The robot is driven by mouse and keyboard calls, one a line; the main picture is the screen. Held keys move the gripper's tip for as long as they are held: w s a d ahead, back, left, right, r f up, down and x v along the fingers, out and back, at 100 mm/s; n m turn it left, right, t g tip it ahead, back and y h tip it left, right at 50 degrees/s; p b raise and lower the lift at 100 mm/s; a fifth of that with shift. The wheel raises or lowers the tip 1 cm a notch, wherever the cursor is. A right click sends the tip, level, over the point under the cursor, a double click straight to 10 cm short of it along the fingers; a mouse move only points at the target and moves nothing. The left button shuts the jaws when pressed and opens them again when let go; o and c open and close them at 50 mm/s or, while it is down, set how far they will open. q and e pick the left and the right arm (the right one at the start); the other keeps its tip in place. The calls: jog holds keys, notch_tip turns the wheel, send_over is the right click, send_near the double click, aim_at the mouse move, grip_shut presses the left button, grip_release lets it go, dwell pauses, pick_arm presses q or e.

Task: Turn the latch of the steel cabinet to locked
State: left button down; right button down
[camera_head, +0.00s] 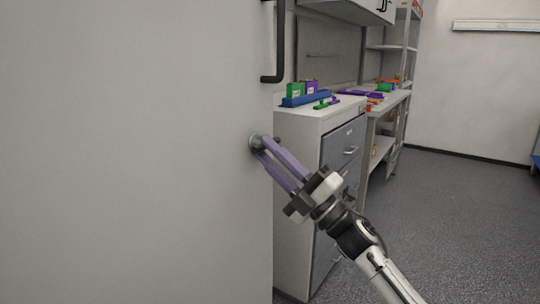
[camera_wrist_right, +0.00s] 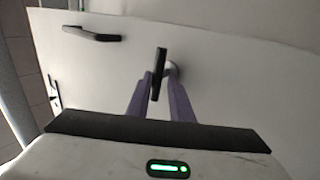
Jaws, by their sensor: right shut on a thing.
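The steel cabinet's pale door (camera_head: 130,150) fills the left of the head view and shows behind the gripper in the right wrist view (camera_wrist_right: 240,65). Its latch is a round metal base (camera_head: 254,141) near the door's right edge, with a dark lever (camera_wrist_right: 159,72) that shows in the right wrist view. My right gripper (camera_head: 263,148) reaches the latch with its purple fingers. In the right wrist view the fingers (camera_wrist_right: 160,85) are shut on the dark lever, one on each side. The lever looks upright in that picture. My left gripper is not in view.
A black bar handle (camera_head: 279,45) is on the cabinet door above the latch. A drawer unit (camera_head: 312,116) stands right beside the cabinet, with a blue tray (camera_head: 305,99) on top. Shelving stands behind it, and the grey floor (camera_head: 450,220) at right is clear.

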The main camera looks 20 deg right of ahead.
jog(key=c, duration=1.9)
grip_release()
jog(key=shift+o, duration=0.2)
jog(key=v, duration=1)
jog(key=shift+s+d+f, duration=0.1)
